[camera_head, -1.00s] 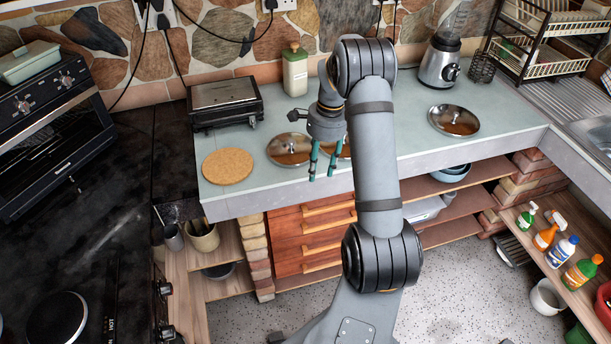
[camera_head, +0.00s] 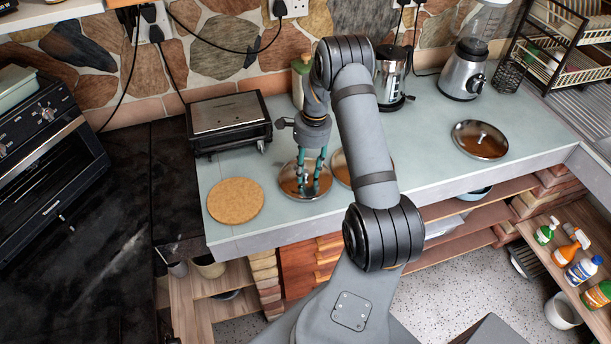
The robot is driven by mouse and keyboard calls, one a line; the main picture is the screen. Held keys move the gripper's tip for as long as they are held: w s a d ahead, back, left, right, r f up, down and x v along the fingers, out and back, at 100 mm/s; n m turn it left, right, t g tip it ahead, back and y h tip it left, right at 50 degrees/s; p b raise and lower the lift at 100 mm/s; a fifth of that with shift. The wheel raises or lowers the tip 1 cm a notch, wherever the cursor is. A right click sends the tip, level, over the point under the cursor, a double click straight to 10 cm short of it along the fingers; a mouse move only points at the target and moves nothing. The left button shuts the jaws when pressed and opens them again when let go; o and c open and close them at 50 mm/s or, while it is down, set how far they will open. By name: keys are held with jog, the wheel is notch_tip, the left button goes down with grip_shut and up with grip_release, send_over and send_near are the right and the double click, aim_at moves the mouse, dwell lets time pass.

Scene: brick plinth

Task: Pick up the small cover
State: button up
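Three round shiny metal covers with knobs lie on the pale counter. The left cover (camera_head: 289,185) looks smaller than the right cover (camera_head: 479,141). The middle cover (camera_head: 341,170) is partly hidden behind my arm, so its size is hard to judge. My gripper (camera_head: 309,187) points down over the left cover, with its two teal fingers apart. The fingertips are low, at or just above the cover, around its middle. The left cover's knob is hard to make out between the fingers, and I cannot tell whether they touch it.
A round cork mat (camera_head: 235,201) lies to the left of the covers. A black grill (camera_head: 229,121) stands behind it. The counter around the right cover is clear.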

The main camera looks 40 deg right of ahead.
jog(key=shift+w, duration=0.1)
jog(key=shift+c, duration=0.4)
grip_shut()
